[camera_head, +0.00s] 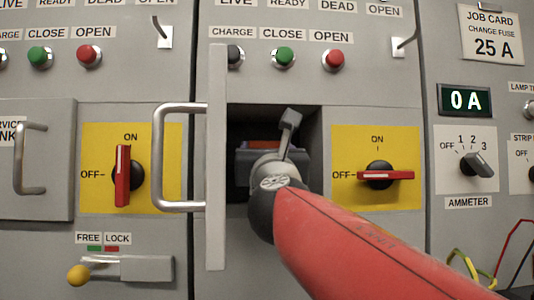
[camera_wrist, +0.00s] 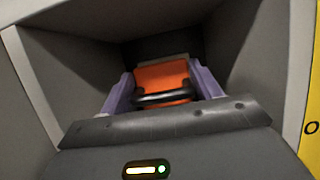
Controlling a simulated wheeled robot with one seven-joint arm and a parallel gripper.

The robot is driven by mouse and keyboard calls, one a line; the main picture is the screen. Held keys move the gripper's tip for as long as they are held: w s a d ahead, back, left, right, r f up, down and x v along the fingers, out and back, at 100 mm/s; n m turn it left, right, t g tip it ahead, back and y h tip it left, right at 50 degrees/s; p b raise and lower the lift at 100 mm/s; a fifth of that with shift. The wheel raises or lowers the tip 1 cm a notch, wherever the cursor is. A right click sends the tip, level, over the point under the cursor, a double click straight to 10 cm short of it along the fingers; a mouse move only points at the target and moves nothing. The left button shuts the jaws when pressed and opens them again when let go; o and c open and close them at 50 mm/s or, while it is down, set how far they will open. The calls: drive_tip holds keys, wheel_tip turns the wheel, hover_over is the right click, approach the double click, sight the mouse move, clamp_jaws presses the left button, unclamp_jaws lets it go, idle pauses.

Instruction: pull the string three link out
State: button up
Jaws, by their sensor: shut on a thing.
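The string three link shows in the wrist view as an orange block (camera_wrist: 162,76) with a black handle (camera_wrist: 165,98), inside a dark recess. In the head view only a small orange strip of it (camera_head: 262,145) shows behind my gripper. My gripper (camera_wrist: 162,86) has a purple finger on each side of the link and is shut on it. How deep the link sits cannot be told. The recess door (camera_head: 216,230) is open, seen edge-on at the left, with its bar handle (camera_head: 160,160) facing left.
The right rotary switch (camera_head: 385,175) is turned to OFF; the left one (camera_head: 123,175) points to ON. The ammeter display (camera_head: 465,100) reads 0 A. A yellow-knobbed lever (camera_head: 79,275) is at lower left. The recess walls (camera_wrist: 75,70) are close around my gripper.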

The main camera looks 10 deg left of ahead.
drive_tip(key=o, duration=1.2)
drive_tip(key=shift+s, duration=0.2)
drive_tip(key=shift+s+d, duration=0.1)
drive_tip(key=b+v, duration=0.2)
drive_tip(key=v, duration=0.5)
drive_tip(key=shift+s+f, duration=0.2)
drive_tip(key=shift+s, duration=0.05)
